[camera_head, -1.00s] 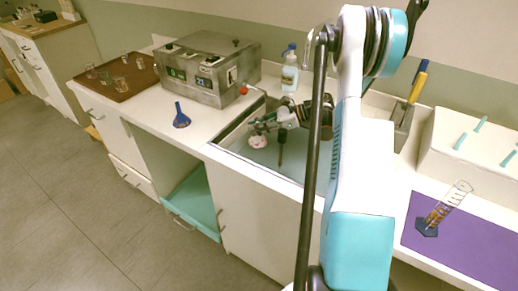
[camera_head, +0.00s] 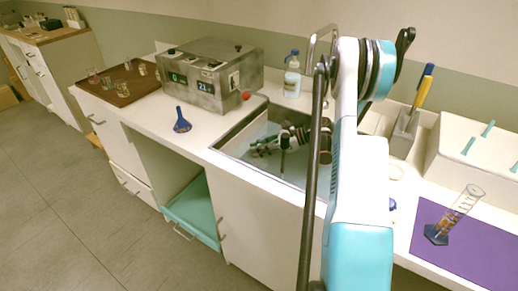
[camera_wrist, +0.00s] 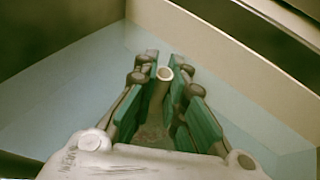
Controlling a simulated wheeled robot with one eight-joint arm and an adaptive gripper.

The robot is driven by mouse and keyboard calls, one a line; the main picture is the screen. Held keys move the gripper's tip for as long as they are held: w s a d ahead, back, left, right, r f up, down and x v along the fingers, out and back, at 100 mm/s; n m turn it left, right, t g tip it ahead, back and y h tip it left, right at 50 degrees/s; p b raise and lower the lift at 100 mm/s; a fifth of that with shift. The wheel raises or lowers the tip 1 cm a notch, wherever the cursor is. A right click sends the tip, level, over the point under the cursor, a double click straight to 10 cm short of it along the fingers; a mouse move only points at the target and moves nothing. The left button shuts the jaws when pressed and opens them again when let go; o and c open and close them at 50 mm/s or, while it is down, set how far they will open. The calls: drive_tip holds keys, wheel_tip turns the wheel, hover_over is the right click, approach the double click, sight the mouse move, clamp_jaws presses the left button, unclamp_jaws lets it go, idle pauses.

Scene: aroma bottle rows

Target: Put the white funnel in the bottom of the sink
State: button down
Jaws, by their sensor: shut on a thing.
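My gripper (camera_head: 268,148) is down inside the sink (camera_head: 232,140), below the counter level in the head view. In the wrist view its green-padded fingers (camera_wrist: 165,95) are closed around a pale tube with a round open end, the spout of the white funnel (camera_wrist: 163,75). The tube widens toward the palm, where the fingers and palm hide much of it. The blue-grey sink bottom shows behind the fingers. In the head view the funnel cannot be made out at the gripper. I cannot tell whether it touches the bottom.
A blue funnel (camera_head: 181,123) stands on the counter left of the sink. A metal box (camera_head: 210,75) and a soap bottle (camera_head: 292,78) stand behind. A purple mat (camera_head: 470,250) with a glass cylinder (camera_head: 460,212) lies at the right. The sink walls are close around my gripper.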

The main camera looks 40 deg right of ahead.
drive_tip(key=shift+f, duration=0.4)
drive_tip(key=c, duration=1.7)
unclamp_jaws()
drive_tip(key=shift+o, duration=0.2)
drive_tip(key=shift+r, duration=0.15)
drive_tip(key=shift+r, duration=0.3)
drive_tip(key=p+v, duration=0.4)
drive_tip(key=v, duration=0.8)
drive_tip(key=shift+r, duration=0.15)
